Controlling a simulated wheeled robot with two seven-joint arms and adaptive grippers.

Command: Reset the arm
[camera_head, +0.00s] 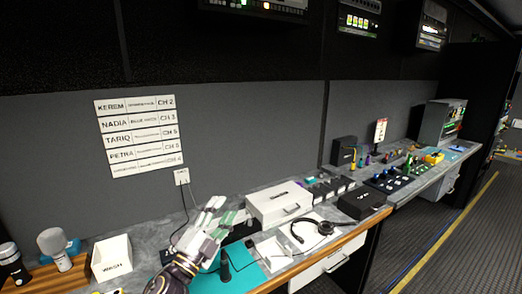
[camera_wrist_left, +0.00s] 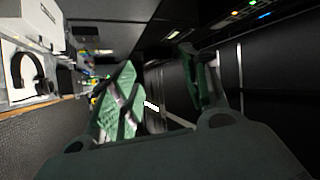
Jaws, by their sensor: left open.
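My left gripper (camera_head: 224,209) reaches in from the bottom of the head view, over the near edge of the workbench (camera_head: 345,240). Its fingers look pale with green parts and point up and right. In the left wrist view the two green fingers of the left gripper (camera_wrist_left: 158,60) stand apart with nothing between them. In the head view the gripper overlaps the teal mat (camera_head: 237,278) and hides part of the bench. My right gripper shows in neither view.
A white box (camera_head: 280,206) and a headset (camera_head: 318,229) lie right of the gripper. A dark case (camera_head: 362,204) sits farther right. The aisle floor (camera_head: 480,240) is clear.

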